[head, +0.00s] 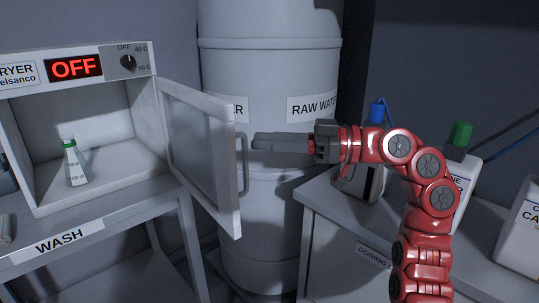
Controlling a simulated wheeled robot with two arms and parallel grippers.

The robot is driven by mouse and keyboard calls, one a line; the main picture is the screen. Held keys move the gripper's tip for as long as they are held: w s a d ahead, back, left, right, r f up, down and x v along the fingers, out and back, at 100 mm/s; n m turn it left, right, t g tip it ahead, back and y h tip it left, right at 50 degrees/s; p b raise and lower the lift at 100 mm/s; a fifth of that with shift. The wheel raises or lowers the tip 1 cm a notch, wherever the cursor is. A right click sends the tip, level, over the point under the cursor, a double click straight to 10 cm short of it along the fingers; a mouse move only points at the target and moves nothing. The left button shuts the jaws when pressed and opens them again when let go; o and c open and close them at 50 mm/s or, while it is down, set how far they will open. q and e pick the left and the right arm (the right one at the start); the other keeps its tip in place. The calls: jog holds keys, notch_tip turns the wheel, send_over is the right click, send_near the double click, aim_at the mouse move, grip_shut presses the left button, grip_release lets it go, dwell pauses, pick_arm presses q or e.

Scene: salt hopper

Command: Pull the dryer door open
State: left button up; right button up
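The white dryer (160,130) stands at the left, with a red "OFF" display and a dial on its top panel. Its door (200,150) is hinged at the right side and stands wide open, swung out toward me, with a window panel in it. The door handle (244,168) is a grey vertical bar on the door's outer face. My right gripper (256,141) points left, its fingertips just right of the handle's upper part. I cannot tell whether they touch it. The fingers overlap from this side, so their opening is unclear. My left gripper is out of view.
A flask with a green band (75,165) stands inside the dryer. The dryer sits on a bench marked "WASH" (70,237). A large "RAW WATER" drum (270,70) stands behind the door. A dosing bench (335,215) with bottles is at the right, under my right arm.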

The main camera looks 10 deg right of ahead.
jog(key=s, duration=0.8)
jog(key=shift+a+r+p, duration=0.3)
jog(key=shift+a, duration=0.15)
